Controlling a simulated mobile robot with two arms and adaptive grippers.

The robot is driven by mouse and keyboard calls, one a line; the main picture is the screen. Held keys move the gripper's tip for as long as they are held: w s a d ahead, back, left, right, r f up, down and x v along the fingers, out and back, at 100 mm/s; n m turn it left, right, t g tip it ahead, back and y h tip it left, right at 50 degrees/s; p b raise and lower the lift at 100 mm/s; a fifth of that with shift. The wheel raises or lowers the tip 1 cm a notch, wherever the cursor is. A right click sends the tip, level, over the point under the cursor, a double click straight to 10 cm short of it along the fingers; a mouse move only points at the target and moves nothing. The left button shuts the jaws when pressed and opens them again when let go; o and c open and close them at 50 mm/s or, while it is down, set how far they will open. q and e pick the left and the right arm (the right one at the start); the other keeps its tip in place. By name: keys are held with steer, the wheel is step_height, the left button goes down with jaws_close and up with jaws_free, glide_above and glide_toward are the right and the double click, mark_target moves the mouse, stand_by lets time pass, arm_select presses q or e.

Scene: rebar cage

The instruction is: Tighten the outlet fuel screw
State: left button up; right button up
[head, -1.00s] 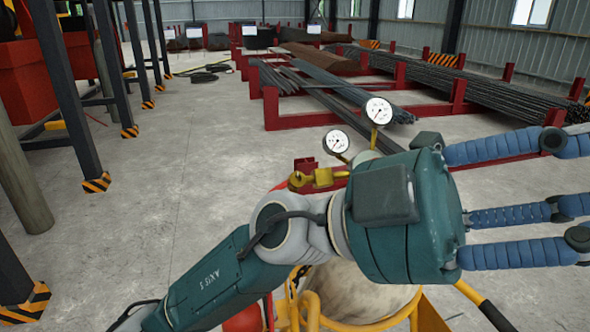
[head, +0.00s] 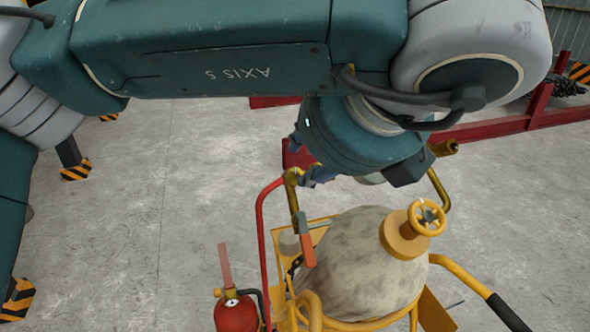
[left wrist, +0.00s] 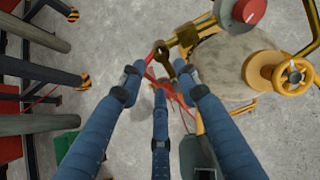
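The brass outlet fitting (head: 292,176) is at the end of the regulator, above the yellow cart, with a red hose running down from it. It also shows in the left wrist view (left wrist: 160,50), just beyond my fingertips. I cannot single out the screw itself. My left gripper (left wrist: 160,80) points down toward the fitting, with its three blue fingers apart and nothing seen held between them. In the head view, my wrist hides most of the fingers, and one finger (head: 318,176) shows close beside the fitting. Contact is unclear. My right gripper is not in view.
A pale gas cylinder (head: 352,262) with a yellow handwheel (head: 427,217) stands in the cart. A brass regulator with a red knob (left wrist: 242,12) is near it. A red extinguisher (head: 237,314) is at the front. Striped post feet (head: 76,170) stand left; open floor lies between.

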mark_target(296, 176)
arm_select(q)
steer(key=p+x, duration=0.3)
steer(key=x, duration=0.5)
steer(key=shift+w+f, duration=0.1)
steer(key=shift+f, duration=0.2)
steer(key=shift+x, duration=0.9)
